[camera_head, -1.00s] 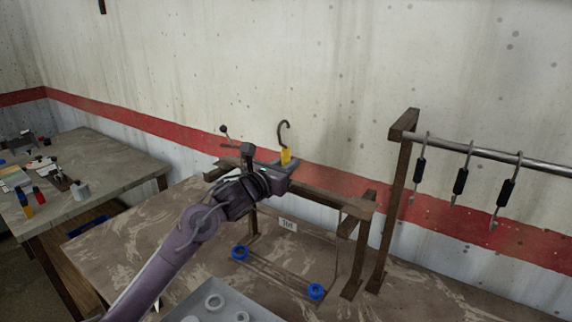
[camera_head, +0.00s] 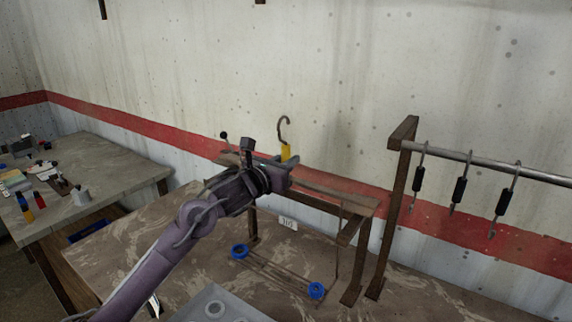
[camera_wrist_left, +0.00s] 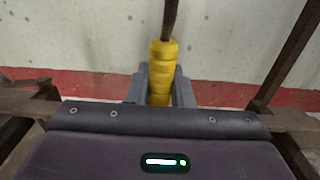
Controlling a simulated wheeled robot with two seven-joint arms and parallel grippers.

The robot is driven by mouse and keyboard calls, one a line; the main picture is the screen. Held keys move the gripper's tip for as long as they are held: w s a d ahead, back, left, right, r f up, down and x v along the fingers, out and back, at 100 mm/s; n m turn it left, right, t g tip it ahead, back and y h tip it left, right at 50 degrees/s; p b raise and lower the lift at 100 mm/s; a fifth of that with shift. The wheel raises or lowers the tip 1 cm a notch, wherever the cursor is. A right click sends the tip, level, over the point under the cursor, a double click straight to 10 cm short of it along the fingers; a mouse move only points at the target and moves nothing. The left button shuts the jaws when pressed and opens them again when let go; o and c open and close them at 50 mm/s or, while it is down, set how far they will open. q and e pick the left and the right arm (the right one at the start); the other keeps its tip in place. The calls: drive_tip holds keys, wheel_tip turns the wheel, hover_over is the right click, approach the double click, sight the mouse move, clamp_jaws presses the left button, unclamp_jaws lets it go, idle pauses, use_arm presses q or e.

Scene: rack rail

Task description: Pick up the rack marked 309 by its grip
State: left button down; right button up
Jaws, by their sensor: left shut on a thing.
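The rack has a dark hook, a yellow grip (camera_head: 286,152), a long top bar (camera_head: 335,191), and a thin frame hanging below with blue rings (camera_head: 316,290) at its lower corners. A small white tag (camera_head: 288,222) hangs on it, too small to read surely. My left gripper (camera_head: 283,165) is shut around the yellow grip below the hook. In the left wrist view, the grip (camera_wrist_left: 162,68) stands upright between the grey fingers (camera_wrist_left: 158,88). The top bar appears slightly above the brown stand (camera_head: 361,250). My right gripper is not in view.
A metal rail (camera_head: 480,163) on a brown post (camera_head: 397,205) carries three dark-handled hooks at right. A grey tray (camera_head: 215,309) lies in front. A side table (camera_head: 115,165) with small objects stands at left. The wall is close behind.

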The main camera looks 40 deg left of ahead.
use_arm(q)
drive_tip(key=shift+r, duration=0.3)
